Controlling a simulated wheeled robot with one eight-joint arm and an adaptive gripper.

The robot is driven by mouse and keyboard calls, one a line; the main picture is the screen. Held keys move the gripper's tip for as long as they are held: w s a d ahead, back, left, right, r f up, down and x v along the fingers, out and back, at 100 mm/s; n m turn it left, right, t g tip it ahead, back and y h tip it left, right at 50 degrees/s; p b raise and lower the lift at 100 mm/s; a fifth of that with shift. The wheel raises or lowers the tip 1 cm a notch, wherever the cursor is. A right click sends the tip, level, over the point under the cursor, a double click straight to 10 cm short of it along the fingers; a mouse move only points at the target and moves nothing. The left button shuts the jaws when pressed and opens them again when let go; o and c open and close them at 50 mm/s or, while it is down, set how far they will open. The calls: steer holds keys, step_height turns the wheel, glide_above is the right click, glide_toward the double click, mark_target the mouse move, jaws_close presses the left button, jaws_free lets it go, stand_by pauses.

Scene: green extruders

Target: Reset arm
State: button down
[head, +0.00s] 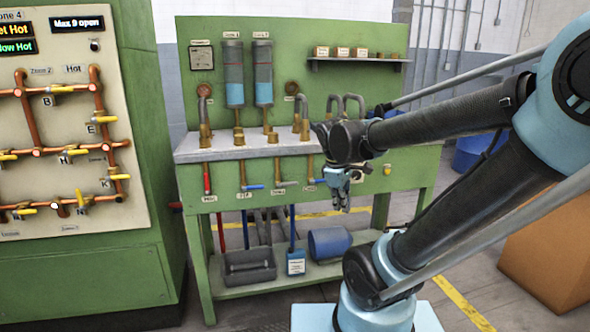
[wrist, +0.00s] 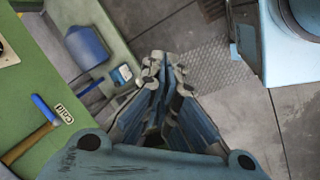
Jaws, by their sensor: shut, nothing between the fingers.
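My gripper (head: 341,207) hangs fingers down in front of the right half of the green workbench's front panel in the head view. In the wrist view my gripper (wrist: 162,60) has its blue fingers together at the tips, shut and empty. My arm reaches in from the right side of the head view, bent at the elbow. Part of the bench's front panel behind the gripper is hidden by it.
The green bench (head: 410,175) carries pipes and two blue-filled cylinders (head: 235,85). A green valve cabinet (head: 75,275) stands left. An orange box (head: 552,245) stands right.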

steer(key=s+d+f+m+y, duration=0.1)
steer(key=s+d+f+m, duration=0.3)
steer(key=s+f+m, duration=0.3)
steer(key=shift+s+d+m+y, duration=0.4)
steer(key=shift+s+m, duration=1.05)
steer(key=shift+m, duration=0.85)
steer(key=shift+f, duration=0.1)
steer(key=shift+w+f, duration=0.2)
steer(key=shift+w, duration=0.25)
